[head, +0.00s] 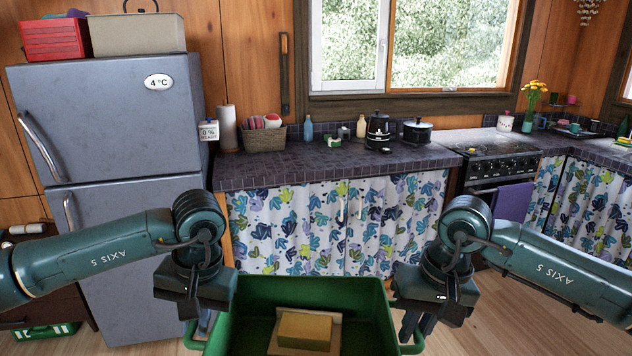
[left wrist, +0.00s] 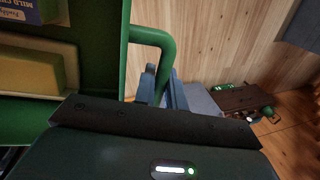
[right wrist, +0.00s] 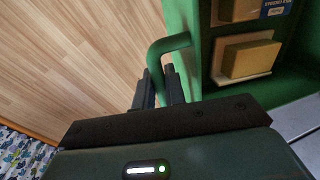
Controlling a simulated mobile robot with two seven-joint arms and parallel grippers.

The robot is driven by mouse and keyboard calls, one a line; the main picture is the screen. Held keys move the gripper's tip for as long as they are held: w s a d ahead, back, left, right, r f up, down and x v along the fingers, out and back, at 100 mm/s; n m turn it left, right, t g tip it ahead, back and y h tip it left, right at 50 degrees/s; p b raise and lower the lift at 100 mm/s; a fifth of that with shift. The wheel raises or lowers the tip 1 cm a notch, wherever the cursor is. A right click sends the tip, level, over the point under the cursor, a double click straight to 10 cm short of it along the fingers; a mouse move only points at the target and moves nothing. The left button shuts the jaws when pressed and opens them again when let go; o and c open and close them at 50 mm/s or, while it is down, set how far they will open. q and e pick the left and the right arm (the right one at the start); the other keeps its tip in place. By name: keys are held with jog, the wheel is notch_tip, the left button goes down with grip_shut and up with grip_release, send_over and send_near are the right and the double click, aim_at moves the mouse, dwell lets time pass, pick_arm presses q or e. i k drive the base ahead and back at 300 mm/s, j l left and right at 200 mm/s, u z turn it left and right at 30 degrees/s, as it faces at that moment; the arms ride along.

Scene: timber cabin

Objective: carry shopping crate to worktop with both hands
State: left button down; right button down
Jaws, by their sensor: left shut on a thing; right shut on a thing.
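The green shopping crate (head: 360,292) hangs between my two arms at the bottom of the head view, cut off by the lower edge. A yellow block-shaped item (head: 305,330) lies inside it; the right wrist view also shows this block (right wrist: 248,60). My left gripper (head: 205,325) is shut on the crate's left handle (left wrist: 158,40). My right gripper (head: 415,325) is shut on the crate's right handle (right wrist: 168,45). The worktop (head: 300,168), dark and tiled, is ahead, beyond the crate and apart from it.
A fridge (head: 110,130) stands left, a stove (head: 497,155) right. A patterned curtain (head: 330,225) hangs below the worktop.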

aim_at(298, 165)
jog(key=i+l, duration=0.1)
jog(key=i, duration=3.75)
jog(key=i+j+u, duration=0.1)
jog(key=u, duration=0.45)
